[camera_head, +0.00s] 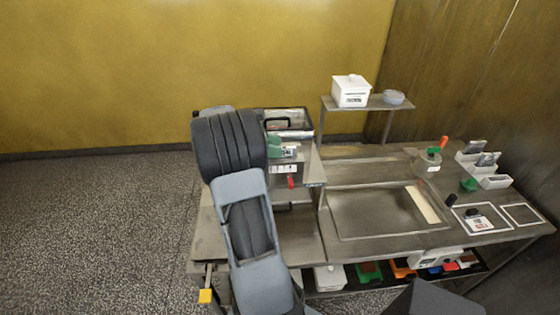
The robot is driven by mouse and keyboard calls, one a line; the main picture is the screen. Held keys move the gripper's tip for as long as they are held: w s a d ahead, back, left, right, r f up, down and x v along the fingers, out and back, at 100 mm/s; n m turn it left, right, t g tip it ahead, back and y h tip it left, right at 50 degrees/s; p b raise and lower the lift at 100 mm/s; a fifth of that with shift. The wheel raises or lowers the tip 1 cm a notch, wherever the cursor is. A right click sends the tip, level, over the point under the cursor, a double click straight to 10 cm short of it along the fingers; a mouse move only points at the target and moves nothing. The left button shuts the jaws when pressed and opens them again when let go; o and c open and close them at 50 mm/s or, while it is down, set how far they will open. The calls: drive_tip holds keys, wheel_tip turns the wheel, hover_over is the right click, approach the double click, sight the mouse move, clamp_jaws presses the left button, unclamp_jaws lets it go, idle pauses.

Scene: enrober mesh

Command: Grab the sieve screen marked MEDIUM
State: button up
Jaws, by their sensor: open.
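I cannot make out a screen marked MEDIUM; the labels are too small to read. A green framed flat piece (369,272) and an orange one (402,268) lie on the lower shelf under the table; I cannot tell whether they are sieve screens. Grey pieces stand in a white rack (495,182) at the table's right rear. My arm rises from the bottom, left of centre, across the left part of the table. Its end is bent away behind my own links, so my gripper and its fingers are not visible.
The metal table (345,170) has a shallow tray (385,226). A raised shelf (370,104) holds a white box (351,92) and a clear bowl (393,97). A machine (287,160) with a red knob stands beside my arm. Speckled floor lies free at left.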

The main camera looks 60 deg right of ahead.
drive_tip(key=shift+c, duration=0.2)
clamp_jaws()
idle(0.4)
